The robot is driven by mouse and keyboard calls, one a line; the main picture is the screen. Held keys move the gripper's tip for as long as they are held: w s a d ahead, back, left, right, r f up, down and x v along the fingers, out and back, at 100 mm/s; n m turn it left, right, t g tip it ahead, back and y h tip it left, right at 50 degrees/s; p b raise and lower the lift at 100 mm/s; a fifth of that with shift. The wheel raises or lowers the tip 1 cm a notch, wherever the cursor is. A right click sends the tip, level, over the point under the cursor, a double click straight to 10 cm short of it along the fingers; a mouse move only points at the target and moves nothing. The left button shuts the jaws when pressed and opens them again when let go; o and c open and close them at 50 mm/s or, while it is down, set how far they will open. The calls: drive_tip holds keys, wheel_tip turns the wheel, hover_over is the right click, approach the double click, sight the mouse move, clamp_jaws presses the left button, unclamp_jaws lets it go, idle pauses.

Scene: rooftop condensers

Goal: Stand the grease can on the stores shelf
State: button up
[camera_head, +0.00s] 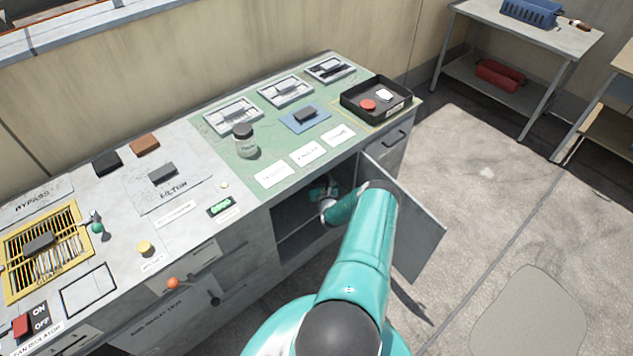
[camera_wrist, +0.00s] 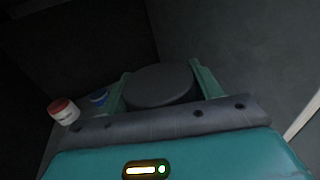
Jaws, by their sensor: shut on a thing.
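My gripper (camera_head: 323,195) is inside the open cabinet (camera_head: 290,240) under the counter. In the wrist view my gripper (camera_wrist: 162,84) is shut on a dark, round-topped can (camera_wrist: 160,86), one finger on each side. The can's label and lower part are hidden, so I cannot read what it is. In the wrist view a red-capped white jar (camera_wrist: 64,111) and a blue-topped item (camera_wrist: 98,97) stand to the left of the can, apart from it. The cabinet interior is dark, and I cannot tell whether the can touches a shelf.
The cabinet door (camera_head: 405,225) hangs open right of my arm. On the counter are a dark-lidded jar (camera_head: 244,141), a black tray (camera_head: 373,112) and several panels. A metal rack (camera_head: 545,38) stands at the upper right. Floor at right is clear.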

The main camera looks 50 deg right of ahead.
drive_tip(key=shift+w+d+f, duration=0.3)
drive_tip(key=shift+f, duration=0.2)
drive_tip(key=shift+w+d+f, duration=0.25)
drive_tip(key=shift+w+f, duration=0.05)
drive_tip(key=shift+f, duration=1.55)
drive_tip(key=shift+f, duration=0.1)
drive_tip(key=o, duration=1.2)
drive_tip(key=shift+f, duration=0.1)
drive_tip(key=shift+r, duration=0.2)
drive_tip(key=v, duration=1.2)
drive_tip(key=shift+a, duration=0.15)
